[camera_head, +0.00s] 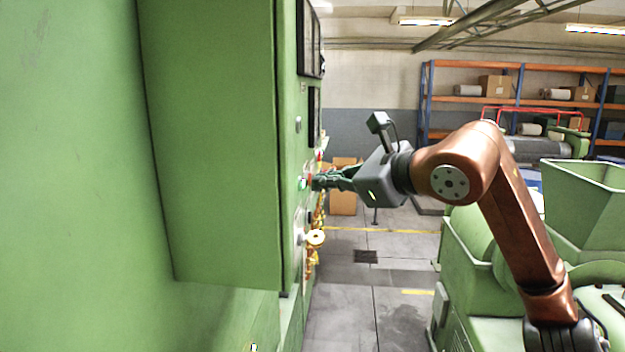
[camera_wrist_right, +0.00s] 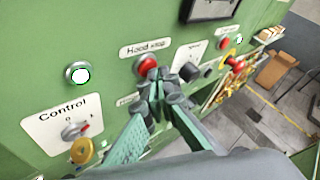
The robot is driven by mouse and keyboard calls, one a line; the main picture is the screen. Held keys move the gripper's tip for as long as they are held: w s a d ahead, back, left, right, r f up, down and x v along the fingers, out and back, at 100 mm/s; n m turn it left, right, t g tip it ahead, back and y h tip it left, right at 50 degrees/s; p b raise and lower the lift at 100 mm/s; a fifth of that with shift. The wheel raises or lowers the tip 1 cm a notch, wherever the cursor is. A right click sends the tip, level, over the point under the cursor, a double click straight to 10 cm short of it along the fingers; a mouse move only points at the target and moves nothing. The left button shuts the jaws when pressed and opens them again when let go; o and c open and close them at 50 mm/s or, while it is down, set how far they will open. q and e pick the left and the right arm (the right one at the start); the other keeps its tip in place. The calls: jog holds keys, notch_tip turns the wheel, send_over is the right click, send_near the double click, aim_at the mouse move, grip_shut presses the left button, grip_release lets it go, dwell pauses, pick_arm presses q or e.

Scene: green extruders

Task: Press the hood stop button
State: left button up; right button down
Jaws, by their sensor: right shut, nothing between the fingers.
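The hood stop button (camera_wrist_right: 146,66) is a round red button under a "Hood stop" label (camera_wrist_right: 145,47) on the green panel in the right wrist view. My right gripper (camera_wrist_right: 158,78) is shut and empty. Its fingertips are at the button and overlap its lower right edge; I cannot tell whether they touch it. In the head view my right gripper (camera_head: 316,183) reaches left to the panel face, which shows almost edge-on. My left gripper is not in view.
A lit white button (camera_wrist_right: 77,75), a "Control" selector knob (camera_wrist_right: 74,131), a black knob (camera_wrist_right: 189,71) and another red button (camera_wrist_right: 224,44) share the panel. A green machine (camera_head: 465,255) stands right; floor between is clear.

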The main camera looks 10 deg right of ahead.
jog(key=shift+a, duration=0.2)
jog(key=shift+d, duration=0.1)
dwell(0.4)
jog(key=shift+s+d, duration=0.2)
jog(key=shift+d, duration=0.5)
jog(key=d, duration=0.2)
jog(key=s+d, duration=0.1)
jog(key=d, duration=0.1)
jog(key=shift+s+d, duration=0.2)
jog(key=shift+d, duration=0.2)
jog(key=shift+f, duration=0.1)
